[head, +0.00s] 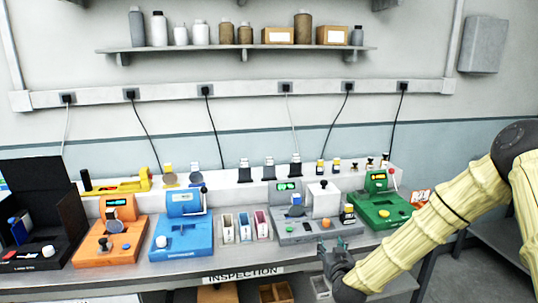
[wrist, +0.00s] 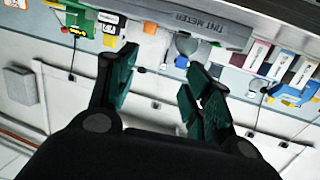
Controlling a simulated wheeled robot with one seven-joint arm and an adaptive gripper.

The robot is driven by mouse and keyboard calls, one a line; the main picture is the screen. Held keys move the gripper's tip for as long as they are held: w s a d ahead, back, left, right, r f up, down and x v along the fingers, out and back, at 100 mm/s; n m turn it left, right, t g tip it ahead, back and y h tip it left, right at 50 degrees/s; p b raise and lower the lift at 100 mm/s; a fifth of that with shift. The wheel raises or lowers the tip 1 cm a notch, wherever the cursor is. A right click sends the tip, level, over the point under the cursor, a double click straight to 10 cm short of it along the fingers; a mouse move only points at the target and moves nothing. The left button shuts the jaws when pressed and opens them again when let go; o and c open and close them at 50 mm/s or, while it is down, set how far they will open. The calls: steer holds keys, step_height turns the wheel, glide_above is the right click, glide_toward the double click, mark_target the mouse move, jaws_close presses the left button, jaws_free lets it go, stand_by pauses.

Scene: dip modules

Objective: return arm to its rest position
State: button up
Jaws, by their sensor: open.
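My gripper (head: 334,250) is low at the front edge of the bench in the head view, in front of the grey device. My yellow-sleeved arm reaches in from the right. In the wrist view my gripper (wrist: 158,88) shows two dark green fingers spread apart with nothing between them. The grey device, marked TINT METER (wrist: 208,24), is at the top of the wrist view and appears in the head view as a grey machine (head: 290,232) with a white block on it.
The bench (head: 225,262) holds an orange device (head: 112,240), a blue device (head: 182,238) and a green device (head: 378,215). An open black case (head: 60,225) is at far left. Small bottles stand on a white ledge behind. A shelf (head: 240,50) hangs above; the space between is mostly clear.

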steer(key=s+a+f+g+y, duration=0.3)
steer(key=s+f+g, duration=0.5)
steer(key=s+f, duration=1.6)
steer(key=s+d+f+g+h, duration=0.1)
steer(key=s+f+g, duration=0.1)
steer(key=s, duration=0.7)
steer(key=s+d+f+g+h, duration=0.1)
steer(key=s+d+f+g, duration=0.1)
steer(key=s, duration=0.8)
steer(key=s+d+f+g+h, duration=0.1)
steer(key=s+d+f+g, duration=0.1)
steer(key=s, duration=0.8)
steer(key=shift+s+f+g, duration=0.25)
steer(key=shift+f+g, duration=0.25)
steer(key=shift+g, duration=0.5)
